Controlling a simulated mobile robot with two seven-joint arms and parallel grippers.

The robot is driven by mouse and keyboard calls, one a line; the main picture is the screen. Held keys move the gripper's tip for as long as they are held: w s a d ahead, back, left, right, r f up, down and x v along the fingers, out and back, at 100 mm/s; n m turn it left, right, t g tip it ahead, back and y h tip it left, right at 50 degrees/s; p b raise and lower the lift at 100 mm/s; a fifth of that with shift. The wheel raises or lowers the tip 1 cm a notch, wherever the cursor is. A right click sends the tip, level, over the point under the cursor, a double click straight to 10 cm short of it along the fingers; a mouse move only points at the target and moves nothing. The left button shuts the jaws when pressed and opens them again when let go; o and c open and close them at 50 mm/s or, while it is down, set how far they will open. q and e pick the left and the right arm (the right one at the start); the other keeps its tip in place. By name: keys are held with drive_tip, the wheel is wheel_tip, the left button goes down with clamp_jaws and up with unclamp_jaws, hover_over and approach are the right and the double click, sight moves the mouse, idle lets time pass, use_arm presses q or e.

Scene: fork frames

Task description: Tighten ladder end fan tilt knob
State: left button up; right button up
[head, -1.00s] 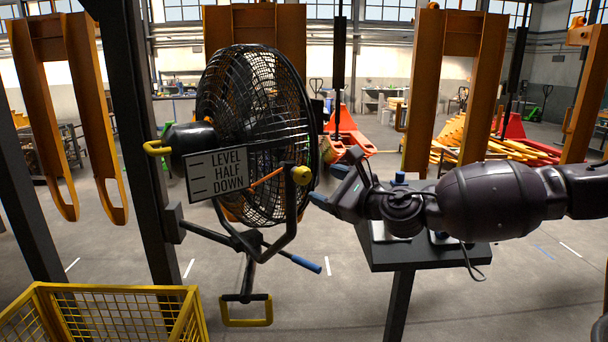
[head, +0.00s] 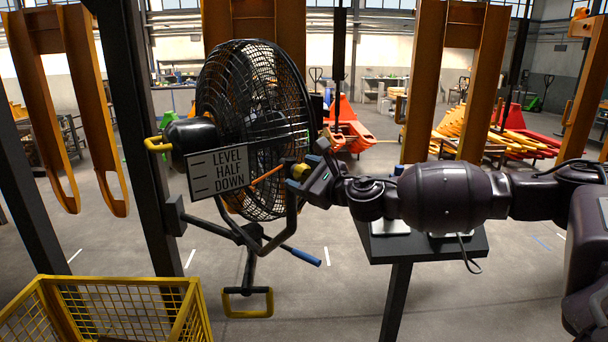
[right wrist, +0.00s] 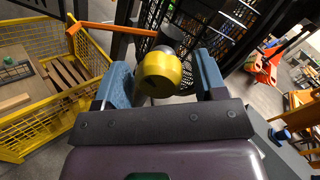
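The fan (head: 255,120) is a black caged fan on a dark post, tilted in its bracket. A sign (head: 217,171) on it reads LEVEL, HALF, DOWN. The yellow tilt knob (head: 300,171) sits on the right end of the bracket, beside an orange pointer (head: 267,175). My right gripper (head: 306,166) is at the knob, coming from the right. In the right wrist view, the yellow knob (right wrist: 160,73) lies between the two blue fingers, with a gap visible on each side. The right gripper is open. My left gripper is out of view.
A yellow wire crate (head: 120,283) stands at the lower left. A blue-ended lever (head: 304,256) and a yellow loop handle (head: 247,303) hang below the fan. A small dark stand (head: 430,250) is below my right arm. Orange forks stand behind.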

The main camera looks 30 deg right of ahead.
drive_tip(key=c, duration=0.8)
drive_tip(key=shift+m, duration=0.4)
